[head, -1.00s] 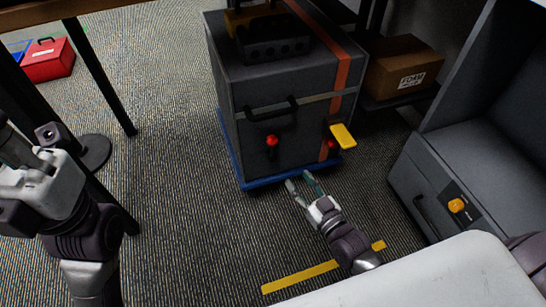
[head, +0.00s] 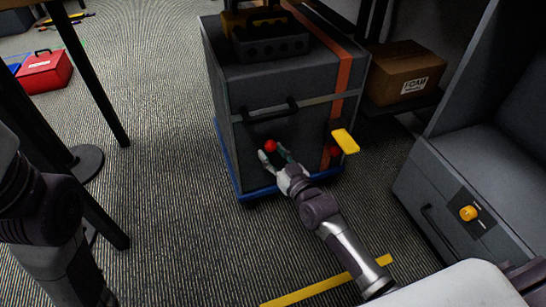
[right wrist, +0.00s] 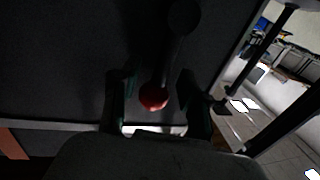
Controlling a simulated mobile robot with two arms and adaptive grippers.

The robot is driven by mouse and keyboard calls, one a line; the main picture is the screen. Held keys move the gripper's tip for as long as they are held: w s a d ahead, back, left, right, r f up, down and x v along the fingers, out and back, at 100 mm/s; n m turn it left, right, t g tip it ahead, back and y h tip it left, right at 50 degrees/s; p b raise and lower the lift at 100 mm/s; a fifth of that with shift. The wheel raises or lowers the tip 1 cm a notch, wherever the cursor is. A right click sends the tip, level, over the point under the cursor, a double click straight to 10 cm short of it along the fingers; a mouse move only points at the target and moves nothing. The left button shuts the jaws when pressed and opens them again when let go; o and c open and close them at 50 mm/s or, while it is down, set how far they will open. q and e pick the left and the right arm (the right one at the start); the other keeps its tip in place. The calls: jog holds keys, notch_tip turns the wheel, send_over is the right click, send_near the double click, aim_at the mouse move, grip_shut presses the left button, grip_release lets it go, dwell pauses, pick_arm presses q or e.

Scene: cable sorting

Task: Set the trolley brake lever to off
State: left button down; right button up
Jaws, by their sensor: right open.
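The dark grey trolley (head: 235,150) stands on a blue base. A lever with a red ball knob (head: 271,146) is on its front, below the handle; I take it as the brake lever. My right gripper (head: 275,157) is open at this knob, one finger on each side. In the right wrist view the red knob (right wrist: 153,97) and its dark shaft lie between the open fingers (right wrist: 158,100); I cannot tell whether they touch. A second red knob (head: 334,151) is partly hidden below a yellow tab (head: 345,141). My left gripper is out of view.
A dark handle (head: 270,111) sits above the lever. A grey cabinet with a yellow knob (head: 468,213) stands at right. A cardboard box (head: 405,72) is on a shelf behind. A red toolbox (head: 45,71) is far left.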

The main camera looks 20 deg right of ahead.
grip_shut()
jog(key=shift+r, duration=0.1)
dwell(0.4)
